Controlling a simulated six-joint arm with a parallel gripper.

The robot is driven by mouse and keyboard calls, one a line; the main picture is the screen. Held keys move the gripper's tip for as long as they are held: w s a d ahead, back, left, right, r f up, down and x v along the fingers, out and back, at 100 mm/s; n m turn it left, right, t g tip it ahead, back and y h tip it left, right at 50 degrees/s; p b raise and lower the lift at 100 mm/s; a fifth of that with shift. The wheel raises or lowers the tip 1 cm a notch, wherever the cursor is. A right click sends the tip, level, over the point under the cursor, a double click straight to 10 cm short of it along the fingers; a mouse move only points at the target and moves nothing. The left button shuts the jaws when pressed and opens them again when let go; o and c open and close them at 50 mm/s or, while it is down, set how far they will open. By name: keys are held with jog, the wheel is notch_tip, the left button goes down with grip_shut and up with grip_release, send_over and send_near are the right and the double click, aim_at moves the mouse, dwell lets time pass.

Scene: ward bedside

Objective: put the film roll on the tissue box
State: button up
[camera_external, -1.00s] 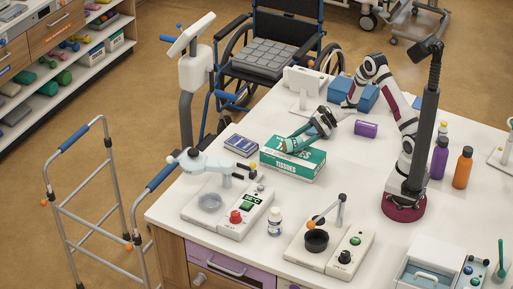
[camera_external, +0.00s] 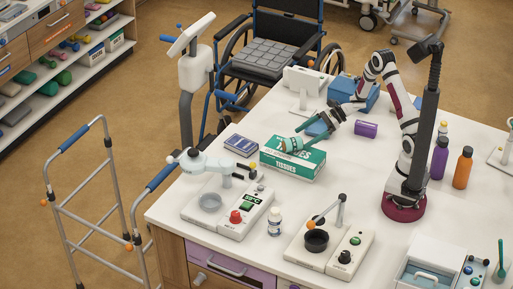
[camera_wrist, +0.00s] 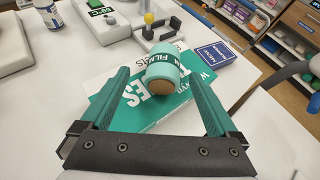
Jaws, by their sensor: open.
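The teal film roll (camera_external: 291,145) lies on its side on top of the green and white tissue box (camera_external: 300,170). In the wrist view the film roll (camera_wrist: 163,66) shows its label and its brown round end, and it sits near the far part of the box top (camera_wrist: 110,84). My gripper (camera_external: 306,131) is above the tissue box, just behind and to the right of the roll. In the wrist view my gripper (camera_wrist: 163,78) is open, with its teal fingers spread either side of the roll and clear of it.
A blue card box (camera_external: 241,145) lies left of the tissue box, and a purple cylinder (camera_external: 365,129) lies to its right. Devices (camera_external: 228,212) stand in front. Purple and orange bottles (camera_external: 462,168) stand beyond my base. Bare table lies right of the tissue box.

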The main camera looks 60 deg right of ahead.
jog(key=v, duration=0.8)
jog(key=w+d+r+m+t+h, duration=0.25)
jog(key=w+m+h, duration=0.25)
jog(key=m, duration=0.3)
jog(key=s+d+r+m+g+h, duration=0.25)
jog(key=r+m+h, duration=0.5)
jog(key=m, duration=1.15)
jog(key=s+a+f+m+g+y, duration=0.1)
jog(key=s+a+m+g, duration=0.3)
jog(key=s+a+m, duration=0.5)
jog(key=s+a+f+m+g+y, duration=0.1)
jog(key=s+a+m+g+y, duration=0.3)
jog(key=s+a+m, duration=0.6)
jog(key=s+m, duration=0.6)
jog(key=s, duration=0.2)
jog(key=shift+s+a+g, duration=0.15)
jog(key=shift+a+g, duration=0.1)
jog(key=shift+g, duration=0.15)
jog(key=shift+o, duration=0.4)
